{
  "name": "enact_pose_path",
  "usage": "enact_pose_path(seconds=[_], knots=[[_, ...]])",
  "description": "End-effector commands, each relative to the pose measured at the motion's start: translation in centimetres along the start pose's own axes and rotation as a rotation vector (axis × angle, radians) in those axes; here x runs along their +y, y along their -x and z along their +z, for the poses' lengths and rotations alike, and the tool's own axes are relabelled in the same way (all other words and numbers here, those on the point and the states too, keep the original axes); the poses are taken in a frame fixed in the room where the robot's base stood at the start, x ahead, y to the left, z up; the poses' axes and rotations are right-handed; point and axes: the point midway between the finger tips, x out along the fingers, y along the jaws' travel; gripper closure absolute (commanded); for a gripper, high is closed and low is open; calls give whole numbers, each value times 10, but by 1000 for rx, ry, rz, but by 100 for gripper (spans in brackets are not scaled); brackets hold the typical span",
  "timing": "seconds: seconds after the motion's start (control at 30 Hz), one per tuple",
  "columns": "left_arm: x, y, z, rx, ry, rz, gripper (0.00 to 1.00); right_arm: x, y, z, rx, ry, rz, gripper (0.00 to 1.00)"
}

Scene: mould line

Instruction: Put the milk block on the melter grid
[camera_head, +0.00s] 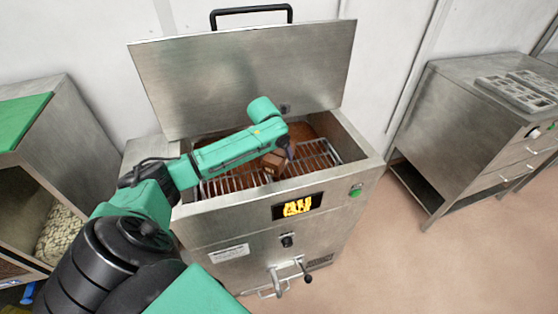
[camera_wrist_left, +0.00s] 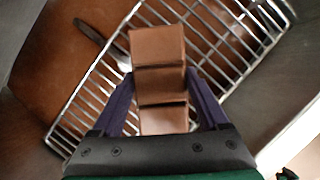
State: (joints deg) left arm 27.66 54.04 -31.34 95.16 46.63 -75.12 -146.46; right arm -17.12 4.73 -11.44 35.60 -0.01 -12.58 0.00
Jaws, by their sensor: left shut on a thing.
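The milk block (camera_head: 272,163) is a brown ridged block. It also shows in the left wrist view (camera_wrist_left: 158,78), between the two dark fingers of my left gripper (camera_wrist_left: 162,100). My left gripper (camera_head: 288,152) is shut on it, inside the open melter (camera_head: 345,190). The melter grid (camera_head: 318,150) is a wire rack in the melter's top opening, and it shows behind the block in the left wrist view (camera_wrist_left: 243,62). The block is over the grid; I cannot tell whether it touches the wires. My right gripper is in neither view.
The melter lid (camera_head: 245,70) stands open behind the opening. Brown chocolate (camera_wrist_left: 50,60) shows below the grid, with a dark handle-like piece (camera_wrist_left: 92,34) near it. A steel table with moulds (camera_head: 515,90) stands at right, a cabinet with a green top (camera_head: 20,120) at left.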

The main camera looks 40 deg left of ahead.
Motion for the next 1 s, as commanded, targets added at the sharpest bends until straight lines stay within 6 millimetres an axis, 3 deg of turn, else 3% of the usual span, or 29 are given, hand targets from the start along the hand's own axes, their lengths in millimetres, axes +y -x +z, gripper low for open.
enact_pose_path(seconds=[0.3, 0.5, 0.53, 0.57, 0.87, 1.0], knots=[[0, -44, -17, -3, 1, -1, 100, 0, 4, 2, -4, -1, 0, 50], [0, -46, -18, -5, 0, 0, 100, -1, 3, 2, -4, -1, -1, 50], [0, -47, -19, -1, 0, 0, 11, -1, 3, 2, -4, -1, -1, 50], [0, -46, -19, -1, 0, 0, 0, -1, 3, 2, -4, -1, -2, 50], [0, -43, -18, -2, 0, 0, 0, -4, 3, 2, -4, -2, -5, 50], [1, -26, -17, -5, -1, 1, 0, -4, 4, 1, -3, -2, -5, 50]])
